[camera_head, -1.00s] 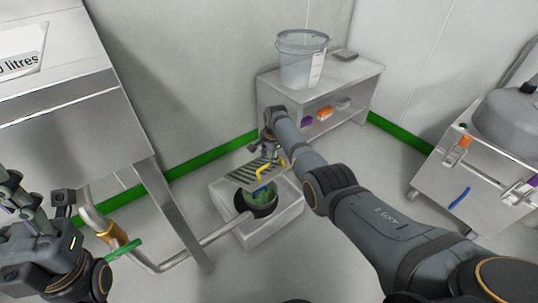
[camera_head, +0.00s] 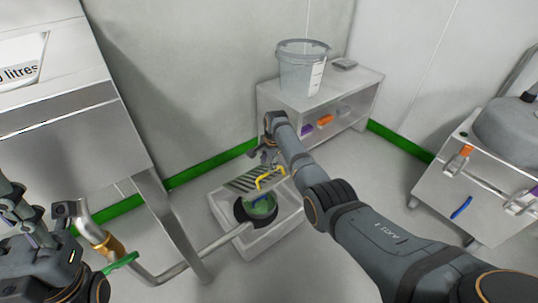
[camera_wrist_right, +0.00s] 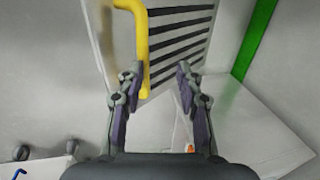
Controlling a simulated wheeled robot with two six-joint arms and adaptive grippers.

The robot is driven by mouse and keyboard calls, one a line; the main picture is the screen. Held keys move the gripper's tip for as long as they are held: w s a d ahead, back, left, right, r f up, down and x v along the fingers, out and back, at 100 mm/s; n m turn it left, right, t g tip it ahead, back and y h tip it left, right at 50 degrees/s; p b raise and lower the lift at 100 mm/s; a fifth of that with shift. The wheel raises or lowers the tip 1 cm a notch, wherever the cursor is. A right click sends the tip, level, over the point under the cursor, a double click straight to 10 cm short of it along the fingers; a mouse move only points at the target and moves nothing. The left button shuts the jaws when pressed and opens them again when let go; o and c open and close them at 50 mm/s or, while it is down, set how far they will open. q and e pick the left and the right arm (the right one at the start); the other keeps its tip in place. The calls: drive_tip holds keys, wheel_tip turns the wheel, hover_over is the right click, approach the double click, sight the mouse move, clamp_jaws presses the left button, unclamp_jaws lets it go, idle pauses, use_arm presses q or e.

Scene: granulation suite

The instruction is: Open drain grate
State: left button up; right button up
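The drain grate (camera_head: 243,184) is a striped metal plate with a yellow handle (camera_head: 270,177). It is raised at a tilt at the back of the drain opening, and the dark round opening (camera_head: 242,211) with green inside shows in front of it. My right gripper (camera_head: 268,158) is behind the grate's upper edge. In the right wrist view my right gripper (camera_wrist_right: 160,75) has its fingers apart with nothing between them; the yellow handle (camera_wrist_right: 142,45) and slatted grate (camera_wrist_right: 180,35) lie just beyond. My left gripper (camera_head: 35,215) is at the left edge, its fingertips unclear.
The pale sump block (camera_head: 282,228) surrounds the opening. A pipe (camera_head: 215,240) runs into it from the left, past a steel leg (camera_head: 172,215). A low steel bench (camera_head: 295,112) with a clear bucket (camera_head: 302,75) stands behind. A steel cart (camera_head: 490,205) stands at right.

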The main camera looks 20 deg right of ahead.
wheel_tip(320, 180, up, 10)
drive_tip(key=s, duration=0.2)
drive_tip(key=shift+d, duration=0.25)
drive_tip(key=shift+f, duration=0.1)
